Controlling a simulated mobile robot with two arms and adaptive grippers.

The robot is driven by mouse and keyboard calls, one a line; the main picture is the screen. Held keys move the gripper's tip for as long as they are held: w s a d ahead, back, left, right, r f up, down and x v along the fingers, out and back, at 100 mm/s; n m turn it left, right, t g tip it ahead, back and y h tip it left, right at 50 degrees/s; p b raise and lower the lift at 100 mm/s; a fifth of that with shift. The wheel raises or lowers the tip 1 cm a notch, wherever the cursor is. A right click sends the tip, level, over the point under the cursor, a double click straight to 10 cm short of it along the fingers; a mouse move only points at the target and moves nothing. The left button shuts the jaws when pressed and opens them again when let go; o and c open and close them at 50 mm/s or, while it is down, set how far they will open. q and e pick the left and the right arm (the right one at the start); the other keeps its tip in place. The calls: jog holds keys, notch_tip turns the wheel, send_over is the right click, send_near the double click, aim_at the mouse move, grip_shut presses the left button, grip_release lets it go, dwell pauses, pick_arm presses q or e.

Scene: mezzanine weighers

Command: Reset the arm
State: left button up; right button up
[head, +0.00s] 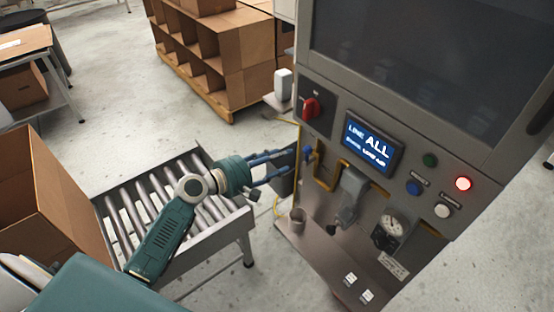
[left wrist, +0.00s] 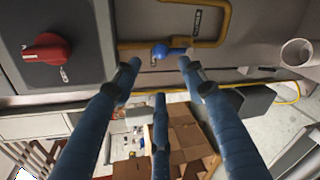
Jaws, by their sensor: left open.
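My left arm reaches in from the lower left of the head view, over the roller conveyor. My left gripper (head: 283,164) has blue fingers that point right, toward the front of the grey machine (head: 322,172). The fingers are spread and nothing is between them. In the left wrist view the open fingers (left wrist: 160,66) point at a small blue valve handle (left wrist: 161,51) on a yellow pipe (left wrist: 226,20). The blue handle (head: 308,153) also shows just past the fingertips in the head view; I cannot tell the exact gap. My right gripper is not in view.
A red rotary switch (head: 310,107) is above the gripper, beside a lit display (head: 372,143) reading "ALL". The roller conveyor (head: 236,222) and a cardboard box (head: 48,198) are at left.

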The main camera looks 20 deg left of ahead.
pick_arm(q)
jog(key=shift+s+a, duration=0.15)
jog(key=shift+s, duration=0.05)
dwell(0.4)
jog(key=s+a+f+m+g+y, duration=0.2)
jog(key=s+f, duration=0.1)
jog(key=f, duration=0.8)
jog(key=s+a+f+m+g+y, duration=0.15)
jog(key=s+f, duration=0.25)
jog(key=f, duration=0.7)
jog(key=s+f+m+g+y, duration=0.2)
jog(key=s+f+m+g, duration=0.15)
jog(key=s+f, duration=0.95)
jog(key=s+d+f+m+g, duration=0.1)
jog(key=s+f+m, duration=0.3)
jog(key=s, duration=0.7)
jog(key=s+f+m+g+y, duration=0.1)
jog(key=s+f+m+g, duration=0.1)
jog(key=s+f+m, duration=0.3)
jog(key=s+d+f+m+g+y, duration=0.1)
jog(key=s+f+m, duration=0.4)
jog(key=s, duration=1.2)
notch_tip(320, 180, down, 5)
jog(key=shift+d+r+g, duration=0.2)
jog(key=shift+d+g, duration=0.15)
jog(key=shift+g, duration=0.35)
jog(key=shift+w, duration=0.1)
